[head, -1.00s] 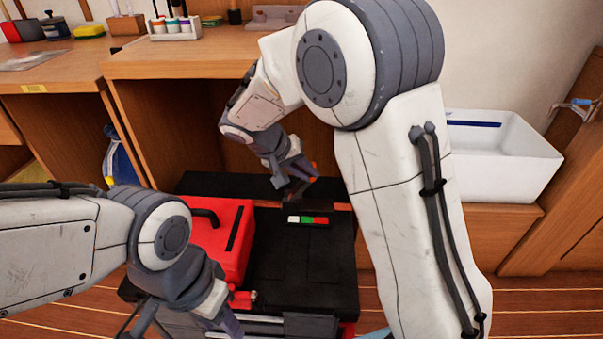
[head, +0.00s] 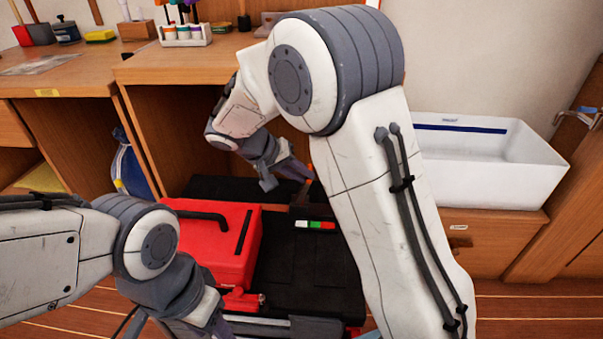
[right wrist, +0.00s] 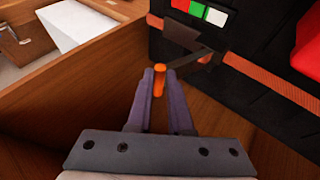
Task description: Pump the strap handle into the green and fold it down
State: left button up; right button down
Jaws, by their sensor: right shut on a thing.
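The strap handle (right wrist: 160,82) is a dark lever with an orange end. In the right wrist view, my right gripper (right wrist: 160,85) is shut on that orange end. The lever runs back to a dark ratchet body (right wrist: 182,33) beside an orange strap (right wrist: 270,82). A white, green and red gauge (head: 315,225) sits on the black case top; it also shows in the right wrist view (right wrist: 200,10). I cannot read a pointer on it. In the head view, my right gripper (head: 287,178) is behind the gauge. My left gripper's fingers are mostly cut off at the bottom edge.
A red box (head: 210,245) with a black handle stands left of the gauge on the black case (head: 305,280). Wooden benches (head: 190,65) stand behind.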

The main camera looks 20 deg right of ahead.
jog(key=c, duration=0.8)
grip_release()
jog(key=shift+a+f, duration=0.35)
jog(key=shift+f, duration=0.5)
jog(key=shift+c, duration=0.2)
jog(key=shift+d+r, duration=0.15)
jog(key=shift+r, duration=0.05)
jog(key=shift+r, duration=0.2)
jog(key=p+v, duration=0.3)
jog(key=v, duration=0.7)
jog(key=shift+r+p, duration=0.2)
jog(key=shift+p, duration=0.2)
jog(key=shift+c, duration=0.2)
